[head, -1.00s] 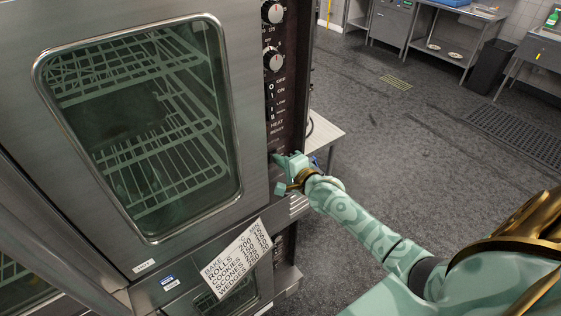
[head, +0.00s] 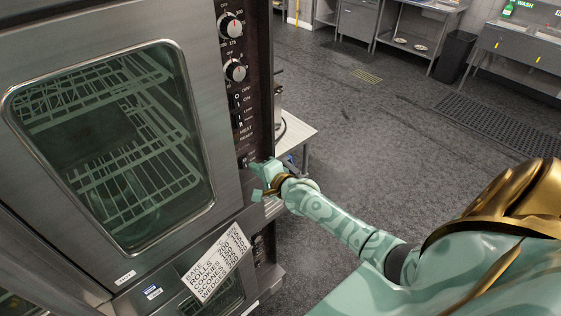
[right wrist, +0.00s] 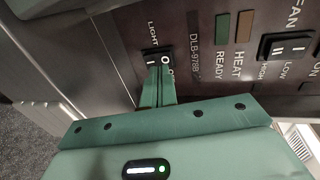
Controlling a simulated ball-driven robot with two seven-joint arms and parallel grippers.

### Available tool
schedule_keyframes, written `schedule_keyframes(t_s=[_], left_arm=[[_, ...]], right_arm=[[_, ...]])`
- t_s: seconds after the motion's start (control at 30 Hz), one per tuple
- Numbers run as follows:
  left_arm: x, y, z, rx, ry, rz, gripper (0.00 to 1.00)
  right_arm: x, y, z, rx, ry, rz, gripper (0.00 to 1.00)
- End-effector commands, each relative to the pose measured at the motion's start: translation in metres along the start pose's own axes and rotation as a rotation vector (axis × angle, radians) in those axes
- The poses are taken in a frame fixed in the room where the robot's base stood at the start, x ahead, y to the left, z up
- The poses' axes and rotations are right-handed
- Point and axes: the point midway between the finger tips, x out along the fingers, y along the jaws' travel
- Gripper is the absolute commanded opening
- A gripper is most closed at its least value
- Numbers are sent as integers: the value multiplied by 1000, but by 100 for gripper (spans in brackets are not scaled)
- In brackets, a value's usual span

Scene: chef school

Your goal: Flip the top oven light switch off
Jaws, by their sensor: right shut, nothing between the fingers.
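The top oven (head: 190,45) fills the left of the head view, with its dark control panel (head: 261,60) along the right edge of its door. The light switch (right wrist: 152,56) is a small black rocker marked I and O, beside the word LIGHT, in the right wrist view. My right gripper (right wrist: 160,72) is shut and empty, its fingertips at the O side of the switch; whether they touch or press it I cannot tell. In the head view my right gripper (head: 254,172) is at the panel's lower part and hides much of the switch. My left gripper is not in view.
A fan switch (right wrist: 286,46) and two indicator lights lie to the right on the panel in the wrist view. Two knobs (head: 235,71) sit higher up. A recipe card (head: 216,262) hangs below the door. A small table (head: 298,131) stands behind; open floor lies right.

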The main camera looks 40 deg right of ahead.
Motion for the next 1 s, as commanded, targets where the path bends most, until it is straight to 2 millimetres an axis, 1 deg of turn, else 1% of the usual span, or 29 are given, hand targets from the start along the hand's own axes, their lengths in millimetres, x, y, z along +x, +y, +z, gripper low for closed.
schedule_keyframes(t_s=[0.03,0.2,0.3,0.37,0.5,0.6,0.7,0.83,1.0], left_arm=[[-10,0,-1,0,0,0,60],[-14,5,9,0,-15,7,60],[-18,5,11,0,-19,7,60],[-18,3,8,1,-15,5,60],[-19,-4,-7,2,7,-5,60],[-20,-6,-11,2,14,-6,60],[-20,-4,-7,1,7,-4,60],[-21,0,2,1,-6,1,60],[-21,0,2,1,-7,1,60]], right_arm=[[-4,-4,3,1,-1,3,0],[-36,-7,3,2,-2,1,0],[-54,-11,3,1,-1,2,0],[-65,-13,3,1,-1,1,0],[-86,-16,2,1,-1,1,0],[-95,-18,2,1,-1,1,0],[-100,-19,2,0,-1,2,0],[-101,-19,2,0,-1,1,0],[-100,-19,2,0,-1,1,0]])
